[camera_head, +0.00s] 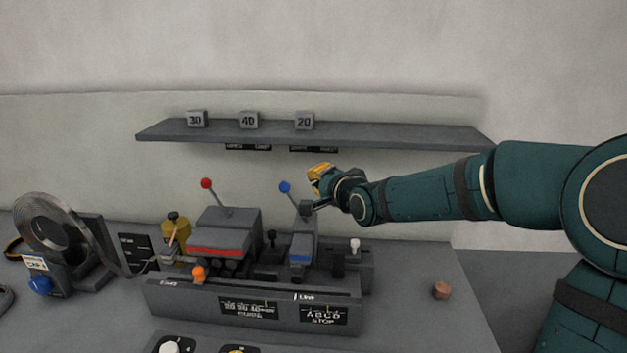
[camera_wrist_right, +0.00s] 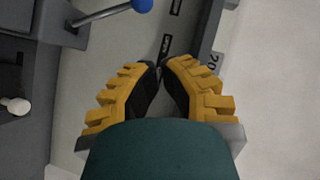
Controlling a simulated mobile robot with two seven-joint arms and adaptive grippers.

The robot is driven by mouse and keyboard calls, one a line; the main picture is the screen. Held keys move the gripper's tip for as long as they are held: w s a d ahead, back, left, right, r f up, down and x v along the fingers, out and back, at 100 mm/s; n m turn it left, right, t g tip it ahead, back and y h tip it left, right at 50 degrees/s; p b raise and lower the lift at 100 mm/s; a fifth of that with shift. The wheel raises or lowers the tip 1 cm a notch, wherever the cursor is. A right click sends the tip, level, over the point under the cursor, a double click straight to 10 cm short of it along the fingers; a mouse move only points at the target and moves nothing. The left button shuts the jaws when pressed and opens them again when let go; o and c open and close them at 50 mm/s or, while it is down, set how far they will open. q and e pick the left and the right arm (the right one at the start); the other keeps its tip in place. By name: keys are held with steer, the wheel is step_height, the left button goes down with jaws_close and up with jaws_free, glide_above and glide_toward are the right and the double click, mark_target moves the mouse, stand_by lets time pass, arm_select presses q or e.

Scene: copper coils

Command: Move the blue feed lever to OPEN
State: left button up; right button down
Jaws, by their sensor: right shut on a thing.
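The blue feed lever (camera_head: 285,187) has a round blue knob on a thin grey rod, leaning up and left from the right-hand part of the machine (camera_head: 305,240). Its knob also shows at the top edge of the right wrist view (camera_wrist_right: 143,5), left of the fingers. My right gripper (camera_head: 318,172) is just right of the knob and apart from it. Its yellow and black fingers (camera_wrist_right: 160,65) are closed almost tip to tip; I see nothing between them. No OPEN marking can be read. My left gripper is not in view.
A red-knobbed lever (camera_head: 206,184) stands to the left on the machine. A shelf (camera_head: 400,135) with numbered blocks runs behind. A metal coil reel (camera_head: 45,222) is at the left. A small copper-coloured piece (camera_head: 441,290) lies on the bench at right, with bare bench around it.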

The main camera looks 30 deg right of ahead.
steer(key=shift+r+v, duration=0.2)
steer(key=shift+v, duration=2.2)
steer(key=shift+r+p, duration=0.1)
steer(key=shift+p, duration=0.25)
